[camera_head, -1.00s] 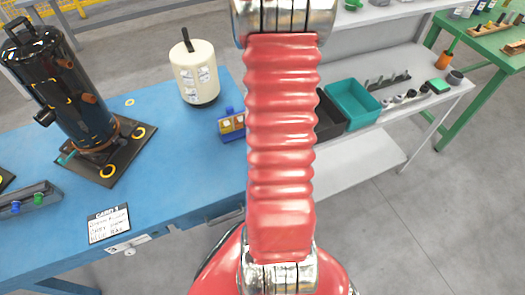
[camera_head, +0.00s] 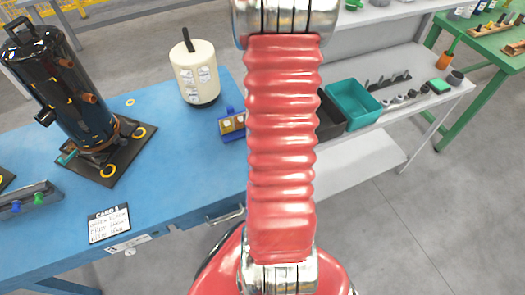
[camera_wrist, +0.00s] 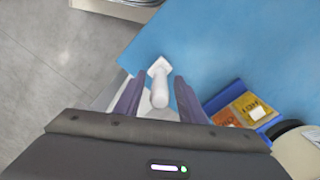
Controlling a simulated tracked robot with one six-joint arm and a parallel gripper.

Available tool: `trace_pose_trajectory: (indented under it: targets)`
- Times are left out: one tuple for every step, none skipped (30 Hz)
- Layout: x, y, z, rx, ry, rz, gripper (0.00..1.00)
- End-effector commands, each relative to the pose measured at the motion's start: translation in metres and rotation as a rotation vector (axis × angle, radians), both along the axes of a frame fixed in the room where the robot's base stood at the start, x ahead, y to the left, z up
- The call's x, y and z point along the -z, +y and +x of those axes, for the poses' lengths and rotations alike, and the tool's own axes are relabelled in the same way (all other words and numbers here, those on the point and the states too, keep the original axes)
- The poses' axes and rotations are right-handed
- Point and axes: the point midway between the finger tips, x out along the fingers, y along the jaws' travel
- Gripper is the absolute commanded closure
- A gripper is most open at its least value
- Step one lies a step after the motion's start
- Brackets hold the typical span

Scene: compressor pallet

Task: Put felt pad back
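I cannot make out a felt pad for certain. A small blue tray (camera_head: 243,137) with tan squares in it stands on the blue table (camera_head: 165,165), partly behind my red arm. In the wrist view the tray (camera_wrist: 219,98) lies to the right of my fingers and holds yellow and orange pieces, with a small white square (camera_wrist: 257,112) on one. My gripper (camera_wrist: 158,88) is open at the table's corner. A white peg-like piece with a squarish head (camera_wrist: 158,68) shows between its fingers, with gaps on both sides. The head view does not show my fingers.
A black cylinder unit (camera_head: 72,95) stands on a dark plate at the left. A cream canister (camera_head: 194,72) stands behind the tray. A card (camera_head: 109,224) sits at the front edge, near a metal handle (camera_head: 225,214). Teal (camera_head: 352,104) and black bins stand on the grey bench.

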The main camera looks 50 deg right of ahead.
Motion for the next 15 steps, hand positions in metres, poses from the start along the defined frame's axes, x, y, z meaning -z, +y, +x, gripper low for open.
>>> trace_pose_trajectory:
  targets:
    - [-0.005, 0.000, 0.000, 0.000, -0.001, -0.002, 0.64]
    - [-0.008, 0.000, 0.000, 0.000, -0.001, -0.002, 0.64]
    - [-0.012, -0.001, 0.001, 0.000, -0.002, -0.003, 0.64]
    - [-0.016, -0.001, 0.001, 0.000, -0.002, -0.003, 0.64]
    - [-0.020, -0.001, 0.000, 0.000, -0.002, -0.003, 0.64]
    - [-0.025, -0.001, 0.000, 0.000, -0.002, -0.003, 0.64]
    - [-0.029, -0.001, 0.001, 0.000, -0.003, -0.004, 0.64]
    - [-0.033, -0.001, 0.001, 0.000, -0.002, -0.003, 0.64]
    - [-0.039, -0.001, 0.001, 0.000, -0.003, -0.004, 0.64]
    - [-0.043, -0.001, 0.001, 0.000, -0.002, -0.003, 0.64]
    - [-0.047, -0.001, 0.001, 0.000, -0.002, -0.003, 0.64]
    - [-0.052, -0.001, 0.000, 0.000, -0.002, -0.003, 0.64]
    - [-0.057, 0.000, 0.000, 0.000, -0.002, -0.003, 0.64]
    - [-0.061, -0.001, 0.001, 0.000, -0.003, -0.004, 0.64]
    - [-0.067, -0.001, 0.000, 0.000, -0.002, -0.003, 0.64]
